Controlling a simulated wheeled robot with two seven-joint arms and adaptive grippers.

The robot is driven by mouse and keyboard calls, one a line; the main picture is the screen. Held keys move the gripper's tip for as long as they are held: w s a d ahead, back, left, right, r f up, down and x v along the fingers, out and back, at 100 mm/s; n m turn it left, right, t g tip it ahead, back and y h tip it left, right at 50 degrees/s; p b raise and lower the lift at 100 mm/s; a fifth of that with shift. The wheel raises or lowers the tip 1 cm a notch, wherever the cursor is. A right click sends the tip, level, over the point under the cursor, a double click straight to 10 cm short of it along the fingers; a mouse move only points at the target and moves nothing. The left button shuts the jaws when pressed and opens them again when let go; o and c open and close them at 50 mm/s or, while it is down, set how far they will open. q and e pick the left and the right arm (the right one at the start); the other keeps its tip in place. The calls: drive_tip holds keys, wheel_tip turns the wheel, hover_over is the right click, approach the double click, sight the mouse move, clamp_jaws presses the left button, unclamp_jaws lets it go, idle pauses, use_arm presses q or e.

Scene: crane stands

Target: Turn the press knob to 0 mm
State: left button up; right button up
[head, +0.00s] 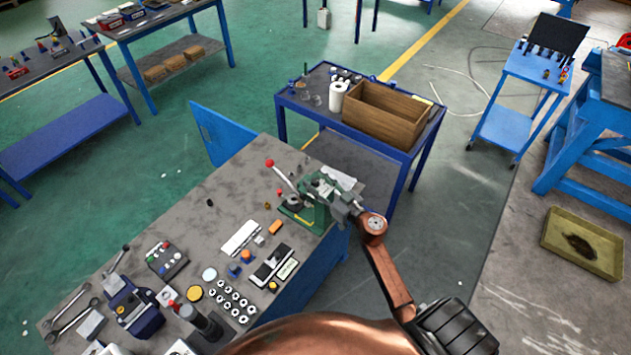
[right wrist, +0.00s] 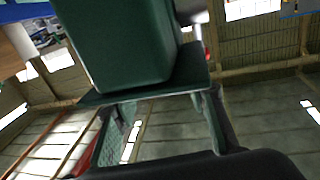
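The green press (head: 314,205) stands at the right end of the grey workbench. Its lever, with a red ball end (head: 269,162), points up and to the left. My right gripper (head: 343,207) is at the right side of the press, close to its green body. In the right wrist view, the dark green press body (right wrist: 125,45) fills the upper middle. The fingers (right wrist: 163,125) stand apart with see-through space between them, their tips near the lower edge of the green part. I cannot make out the press knob or its scale. My left gripper is not in view.
The workbench (head: 225,200) holds a button box (head: 167,259), a blue vise (head: 133,308) and several small parts left of the press. A cart with a wooden crate (head: 385,112) stands behind it.

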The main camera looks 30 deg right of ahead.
drive_tip(key=shift+w, duration=0.25)
clamp_jaws()
idle(0.3)
